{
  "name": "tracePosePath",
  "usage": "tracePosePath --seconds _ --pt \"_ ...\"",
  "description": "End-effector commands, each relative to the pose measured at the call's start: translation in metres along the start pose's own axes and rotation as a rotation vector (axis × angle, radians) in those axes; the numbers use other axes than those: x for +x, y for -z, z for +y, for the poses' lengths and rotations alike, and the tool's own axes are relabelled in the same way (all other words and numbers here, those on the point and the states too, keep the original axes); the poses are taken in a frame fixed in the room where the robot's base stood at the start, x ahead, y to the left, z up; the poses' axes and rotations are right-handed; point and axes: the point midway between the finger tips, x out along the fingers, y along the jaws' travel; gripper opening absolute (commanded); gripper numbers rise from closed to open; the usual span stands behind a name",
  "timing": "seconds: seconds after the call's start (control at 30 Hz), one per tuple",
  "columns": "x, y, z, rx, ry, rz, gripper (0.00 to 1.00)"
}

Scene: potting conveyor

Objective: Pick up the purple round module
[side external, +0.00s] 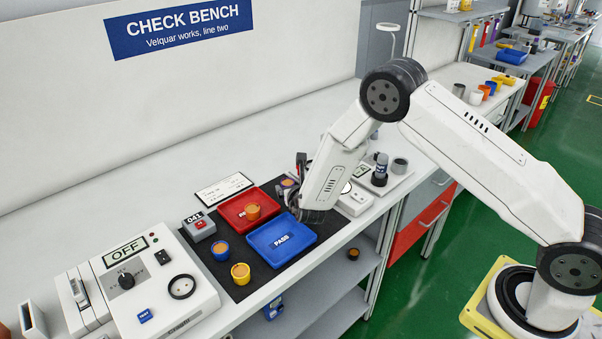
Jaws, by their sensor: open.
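A small round module with an orange top (286,183) sits at the back right of the dark mat, partly hidden by my gripper. Its side looks purplish, but it is too small and covered to be sure. My gripper (294,183) is open, with its dark fingers close around or beside this module. I cannot tell whether they touch it. A blue round module (220,251) and a yellow one (240,274) stand on the front left of the mat. Another orange-topped module (253,212) is in the red tray (236,218).
A blue PASS tray (300,250) lies just in front of my gripper. A grey 041 counter box (198,226) and a tester reading OFF (126,250) stand at left. A white card (223,189) lies behind the red tray. Instruments stand at right.

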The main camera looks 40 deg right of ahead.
Motion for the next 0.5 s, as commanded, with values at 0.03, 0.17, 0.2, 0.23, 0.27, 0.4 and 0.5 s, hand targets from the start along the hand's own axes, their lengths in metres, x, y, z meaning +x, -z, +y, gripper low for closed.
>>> tracePosePath --seconds 0.03,0.17,0.2,0.23,0.27,0.4,0.5 --pt "0.004 0.001 0.0 0.0 0.001 0.001 0.97" --pt "0.015 0.002 0.0 0.001 0.001 0.001 0.97" --pt "0.019 0.003 0.001 0.0 0.001 0.001 0.97" --pt "0.022 0.003 0.001 0.001 0.001 0.001 0.97" --pt "0.025 0.003 0.001 0.001 0.001 0.0 0.97" --pt "0.038 0.003 0.001 0.0 0.001 0.001 0.97" --pt "0.044 0.003 0.001 0.0 0.001 0.0 0.97"
